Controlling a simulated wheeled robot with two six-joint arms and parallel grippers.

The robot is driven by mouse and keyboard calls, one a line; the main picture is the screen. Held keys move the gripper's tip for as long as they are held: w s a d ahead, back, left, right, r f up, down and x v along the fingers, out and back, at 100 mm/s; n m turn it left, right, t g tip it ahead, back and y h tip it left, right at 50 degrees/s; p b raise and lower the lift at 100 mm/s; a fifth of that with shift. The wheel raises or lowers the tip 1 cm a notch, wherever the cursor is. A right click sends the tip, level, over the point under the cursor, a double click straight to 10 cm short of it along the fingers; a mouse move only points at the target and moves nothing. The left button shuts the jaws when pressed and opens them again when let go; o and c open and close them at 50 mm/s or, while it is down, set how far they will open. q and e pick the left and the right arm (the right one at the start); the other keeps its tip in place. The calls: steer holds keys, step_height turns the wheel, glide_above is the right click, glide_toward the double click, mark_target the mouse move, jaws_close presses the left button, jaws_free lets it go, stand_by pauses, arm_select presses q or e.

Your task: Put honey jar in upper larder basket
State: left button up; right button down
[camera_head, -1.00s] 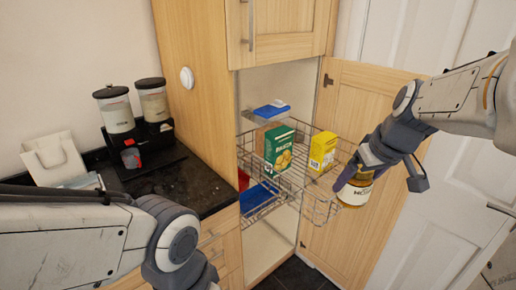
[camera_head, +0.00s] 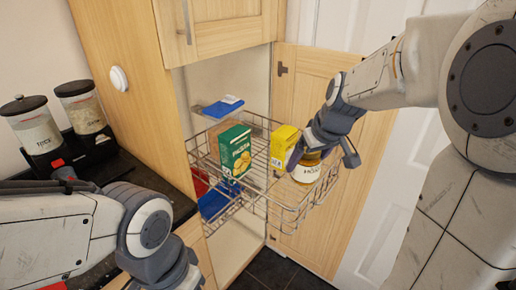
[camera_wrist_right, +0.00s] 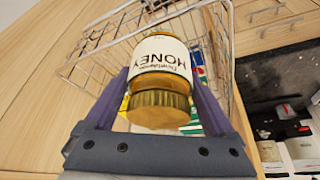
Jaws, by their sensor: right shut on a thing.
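The honey jar (camera_head: 306,172) has a gold lid and a white HONEY label. It also shows in the right wrist view (camera_wrist_right: 160,62), lid toward the camera. My right gripper (camera_head: 322,148) is shut on it, with a dark finger on each side of the jar in the wrist view (camera_wrist_right: 160,85). The pulled-out upper larder basket (camera_head: 288,206) is silver wire. The jar overlaps its right end in the head view, beside a yellow box; I cannot tell whether its base is below the rim. My left arm shows at lower left, but its fingers are out of frame.
A green pasta box (camera_head: 235,151) and the yellow box (camera_head: 284,146) stand in the upper basket. Blue and red items sit lower. The open larder door (camera_head: 345,190) is close behind my right gripper. Canisters (camera_head: 38,132) stand on the dark counter at left.

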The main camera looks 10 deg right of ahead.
steer(key=w+a+f, duration=0.1)
steer(key=w+f, duration=0.1)
steer(key=w+a+f+p, duration=0.1)
steer(key=w+f, duration=0.1)
steer(key=f, duration=0.1)
steer(key=w+a+f, duration=0.2)
steer(key=f, duration=0.1)
steer(key=shift+a+f+p, duration=0.1)
steer(key=shift+p, duration=0.3)
steer(key=shift+f+b, duration=0.6)
steer(key=shift+b, duration=0.1)
jaws_free()
steer(key=shift+s, duration=0.1)
